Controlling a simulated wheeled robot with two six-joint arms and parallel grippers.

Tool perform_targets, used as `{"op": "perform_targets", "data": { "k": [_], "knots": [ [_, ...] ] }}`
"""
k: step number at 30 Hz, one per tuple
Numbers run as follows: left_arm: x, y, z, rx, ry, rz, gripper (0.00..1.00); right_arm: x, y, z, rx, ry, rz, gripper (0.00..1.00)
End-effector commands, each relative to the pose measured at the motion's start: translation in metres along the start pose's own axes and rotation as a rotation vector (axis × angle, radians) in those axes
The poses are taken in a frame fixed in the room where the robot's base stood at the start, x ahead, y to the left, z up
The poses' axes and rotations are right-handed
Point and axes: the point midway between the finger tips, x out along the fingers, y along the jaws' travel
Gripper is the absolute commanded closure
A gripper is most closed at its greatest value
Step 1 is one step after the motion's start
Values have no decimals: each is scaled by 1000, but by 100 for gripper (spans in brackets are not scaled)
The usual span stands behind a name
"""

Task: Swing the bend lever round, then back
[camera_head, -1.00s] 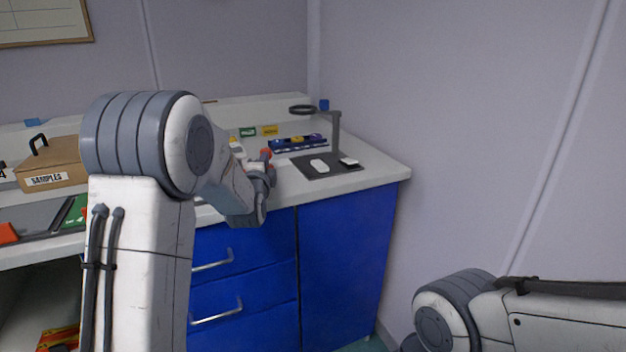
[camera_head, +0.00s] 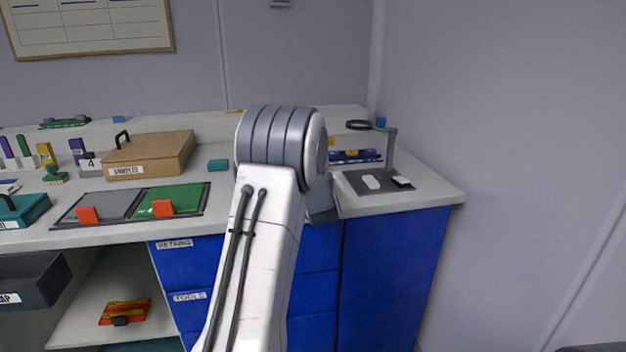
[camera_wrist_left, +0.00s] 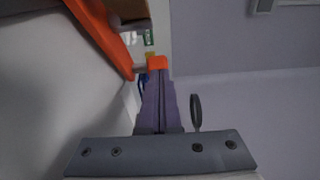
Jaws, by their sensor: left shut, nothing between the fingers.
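In the left wrist view, my left gripper (camera_wrist_left: 157,72) is shut and empty, its two purple-grey fingers together. An orange patch shows at the fingertips; I cannot tell whether it is part of the gripper or a thing behind it. A long orange-red bar (camera_wrist_left: 106,38) slants along a large pale surface at upper left. It may be the bend lever, but I cannot be sure. It appears apart from the fingers. In the head view, my left arm hides its own gripper and the counter behind it, and no lever shows. My right gripper is out of view.
The counter holds a samples box (camera_head: 150,155), a grey and green tray (camera_head: 110,207) with orange blocks, and a blue rack (camera_head: 355,157). A magnifier stand on a dark mat (camera_head: 364,187) is near the right end, beside the wall.

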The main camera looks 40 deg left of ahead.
Motion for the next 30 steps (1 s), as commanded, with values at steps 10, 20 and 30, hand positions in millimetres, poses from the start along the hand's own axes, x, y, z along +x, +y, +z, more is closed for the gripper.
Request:
{"op": "perform_targets", "data": {
  "k": [10, 20, 30],
  "knots": [
    [-2, 0, -2, 0, 2, 1, 100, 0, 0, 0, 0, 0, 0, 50],
    [-50, -1, -13, 1, 4, 1, 100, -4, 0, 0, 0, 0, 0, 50],
    [-115, 0, -11, 0, -9, 1, 100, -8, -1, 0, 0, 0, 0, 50]
  ]
}}
